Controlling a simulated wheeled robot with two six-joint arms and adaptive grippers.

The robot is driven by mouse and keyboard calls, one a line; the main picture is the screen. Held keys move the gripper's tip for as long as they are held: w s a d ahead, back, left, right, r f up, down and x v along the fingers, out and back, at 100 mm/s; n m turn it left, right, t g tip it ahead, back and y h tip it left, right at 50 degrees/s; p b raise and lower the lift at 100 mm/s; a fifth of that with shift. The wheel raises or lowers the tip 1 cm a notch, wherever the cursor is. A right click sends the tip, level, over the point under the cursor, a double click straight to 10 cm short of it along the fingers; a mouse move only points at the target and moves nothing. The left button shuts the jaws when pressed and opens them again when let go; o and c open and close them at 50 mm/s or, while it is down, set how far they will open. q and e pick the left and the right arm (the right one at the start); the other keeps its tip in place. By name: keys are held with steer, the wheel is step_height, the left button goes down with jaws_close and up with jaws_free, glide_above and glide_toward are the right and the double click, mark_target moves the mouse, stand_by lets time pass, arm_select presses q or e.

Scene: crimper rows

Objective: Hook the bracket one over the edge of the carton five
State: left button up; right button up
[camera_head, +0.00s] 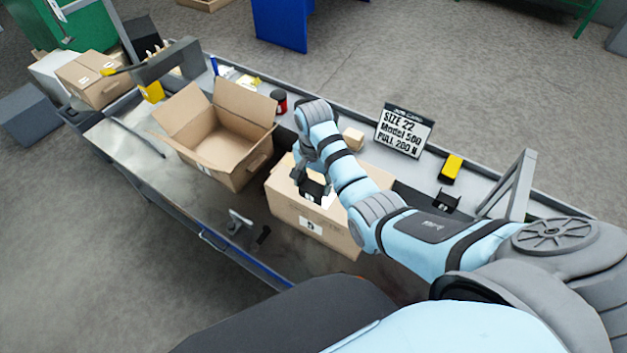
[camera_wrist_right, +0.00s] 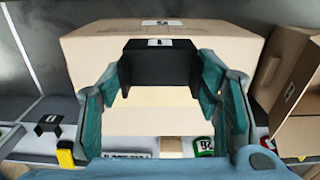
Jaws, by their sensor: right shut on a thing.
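The carton five (camera_head: 290,208) is a closed tan box with a 5 label on its front, in the middle of the bench. It also shows behind my fingers in the right wrist view (camera_wrist_right: 90,62). My right gripper (camera_head: 313,180) is shut on the bracket one (camera_wrist_right: 160,66), a black piece with a white label, held between the two teal-padded fingers. In the head view the black bracket (camera_head: 318,190) is at the carton's top near its front edge. I cannot tell whether it touches the edge.
An open carton (camera_head: 205,150) stands left of carton five. A size sign (camera_head: 404,131), a yellow block (camera_head: 451,168) and another black bracket (camera_head: 445,201) are at the right. A small wooden block (camera_head: 353,138) sits behind. A metal tool (camera_head: 239,220) lies on the front left.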

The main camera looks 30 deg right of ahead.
mark_target(312, 184)
steer(key=f+b, duration=0.1)
steer(key=f, duration=0.1)
steer(key=w+f+b, duration=0.1)
steer(key=f, duration=0.1)
steer(key=shift+f, duration=0.65)
steer(key=shift+s+f+b, duration=0.25)
steer(key=shift+f+b, duration=0.4)
steer(key=shift+f, duration=0.15)
steer(key=shift+f+b, duration=0.4)
steer(key=shift+f, duration=0.45)
arm_select(q)
steer(key=shift+w+f, duration=0.35)
steer(key=shift+f, duration=0.4)
steer(key=shift+w+f, duration=0.3)
steer(key=shift+f, duration=0.5)
steer(key=shift+w+f, duration=0.35)
steer(key=shift+f, duration=0.4)
arm_select(e)
steer(key=shift+w+f, duration=0.1)
steer(key=shift+f, duration=0.45)
steer(key=o, duration=1.2)
steer(key=shift+r, duration=0.15)
